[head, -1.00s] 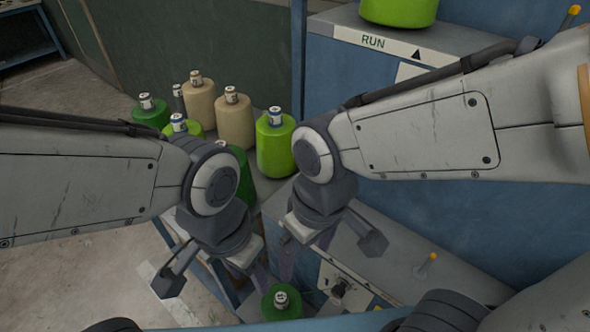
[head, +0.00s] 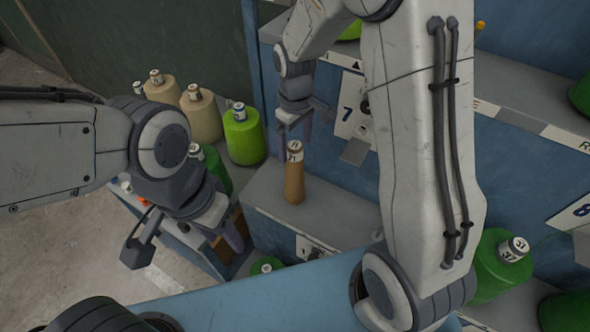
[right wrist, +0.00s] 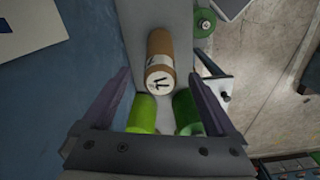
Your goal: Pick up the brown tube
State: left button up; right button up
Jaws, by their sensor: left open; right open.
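The brown tube (head: 294,180) stands upright on a grey ledge (head: 262,190), with a white label marked in black near its top. My right gripper (head: 294,132) is open above the tube, its fingers pointing down toward the top. In the right wrist view the tube (right wrist: 160,52) shows beyond and between the two open fingers (right wrist: 163,100), apart from them. My left gripper (head: 190,245) is open and empty at lower left, in front of the ledge.
Green and beige yarn cones (head: 243,135) stand on a shelf at left. A large green cone (head: 497,265) stands at right. Blue machine walls (head: 390,170) with a numbered 7 plate (head: 347,110) rise behind the tube. In the right wrist view, green cones (right wrist: 143,115) lie beyond the fingers.

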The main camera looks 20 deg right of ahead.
aim_at(295, 157)
jog(key=shift+f+p, duration=0.35)
jog(key=shift+f, duration=0.1)
notch_tip(295, 157, down, 3)
jog(key=shift+f+p, duration=0.2)
jog(key=shift+p, duration=0.45)
jog(key=shift+f, duration=0.35)
jog(key=shift+c, duration=0.3)
grip_shut()
